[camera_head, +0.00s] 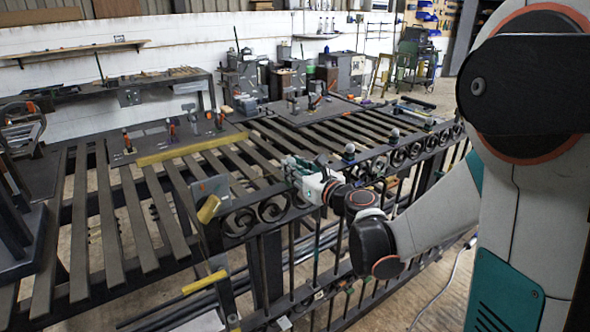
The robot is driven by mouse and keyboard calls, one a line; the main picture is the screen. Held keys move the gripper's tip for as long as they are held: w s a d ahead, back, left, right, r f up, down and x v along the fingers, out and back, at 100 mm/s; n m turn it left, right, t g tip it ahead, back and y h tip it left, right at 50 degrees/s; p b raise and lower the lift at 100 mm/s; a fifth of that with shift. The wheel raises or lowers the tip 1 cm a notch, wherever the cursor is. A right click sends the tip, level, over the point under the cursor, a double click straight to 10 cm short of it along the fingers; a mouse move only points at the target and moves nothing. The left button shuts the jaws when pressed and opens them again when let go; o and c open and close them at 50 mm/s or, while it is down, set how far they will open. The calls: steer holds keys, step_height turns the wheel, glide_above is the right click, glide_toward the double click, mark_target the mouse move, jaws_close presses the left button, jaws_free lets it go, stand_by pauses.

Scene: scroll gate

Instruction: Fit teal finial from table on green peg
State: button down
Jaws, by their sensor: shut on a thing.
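My gripper (291,166) is at the middle of the picture, low over the slatted table (150,205) beside the top rail of the scroll gate (272,207). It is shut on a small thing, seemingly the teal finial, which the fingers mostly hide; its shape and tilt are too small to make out. Round-topped grey finials stand upright on the rail to the right of my gripper, one nearer (349,150) and one farther (395,134). I cannot make out the green peg; my gripper and wrist cover part of the rail.
A yellow bar (190,150) lies across the slats. A grey plate (210,188) and yellow clamp parts (208,209) stand at the gate's near left end. Orange-handled clamps (127,141) stand on a dark plate behind. The slats left of my gripper are mostly clear.

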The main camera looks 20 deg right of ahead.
steer(key=shift+f+b, duration=0.85)
steer(key=shift+f, duration=0.1)
stand_by(0.4)
steer(key=c, duration=1.2)
jaws_free()
steer(key=shift+c, duration=0.2)
steer(key=v, duration=1.2)
